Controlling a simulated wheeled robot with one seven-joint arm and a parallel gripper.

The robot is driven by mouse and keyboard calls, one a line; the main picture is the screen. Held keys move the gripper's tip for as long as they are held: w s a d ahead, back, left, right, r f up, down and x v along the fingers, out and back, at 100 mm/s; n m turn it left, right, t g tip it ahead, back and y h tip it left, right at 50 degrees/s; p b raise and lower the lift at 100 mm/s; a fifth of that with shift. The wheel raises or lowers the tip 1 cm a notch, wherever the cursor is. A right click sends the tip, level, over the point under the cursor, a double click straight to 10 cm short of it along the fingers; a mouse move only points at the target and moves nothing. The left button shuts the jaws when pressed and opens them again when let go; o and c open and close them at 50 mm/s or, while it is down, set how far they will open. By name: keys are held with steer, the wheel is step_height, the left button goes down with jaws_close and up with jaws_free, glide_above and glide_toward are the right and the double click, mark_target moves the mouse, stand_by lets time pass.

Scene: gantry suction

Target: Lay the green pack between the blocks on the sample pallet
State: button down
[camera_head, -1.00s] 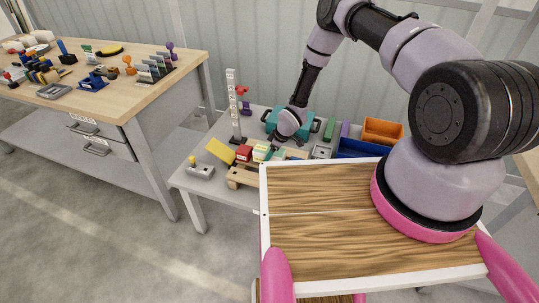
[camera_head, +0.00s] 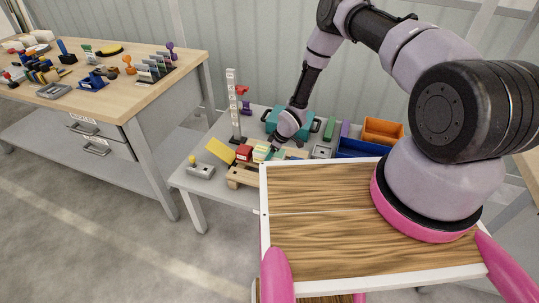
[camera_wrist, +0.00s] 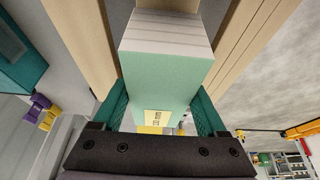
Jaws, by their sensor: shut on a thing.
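My gripper (camera_wrist: 160,108) is shut on the green pack (camera_wrist: 168,80), a pale mint block with a small cream label, between its two teal fingers. In the head view the pack (camera_head: 279,154) shows as a small mint patch under my gripper (camera_head: 275,146), low over the pallet. The sample pallet (camera_head: 238,180) is light wood, partly hidden by my own tray. A red block (camera_head: 243,153) and a cream-yellow block (camera_head: 261,152) stand on it, left of the pack. Pale wooden slats (camera_wrist: 82,45) run on both sides of the pack in the wrist view. I cannot tell if the pack touches the pallet.
A yellow tilted piece (camera_head: 220,150) and a grey box with a yellow knob (camera_head: 201,170) stand to the left. A white post (camera_head: 233,105) rises behind. A teal case (camera_head: 279,121) is behind my gripper. Blue (camera_head: 358,149) and orange bins (camera_head: 383,131) are at right.

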steer(key=shift+f, duration=0.75)
jaws_free()
steer(key=v, duration=1)
steer(key=shift+d+r, duration=0.1)
steer(key=shift+r, duration=0.3)
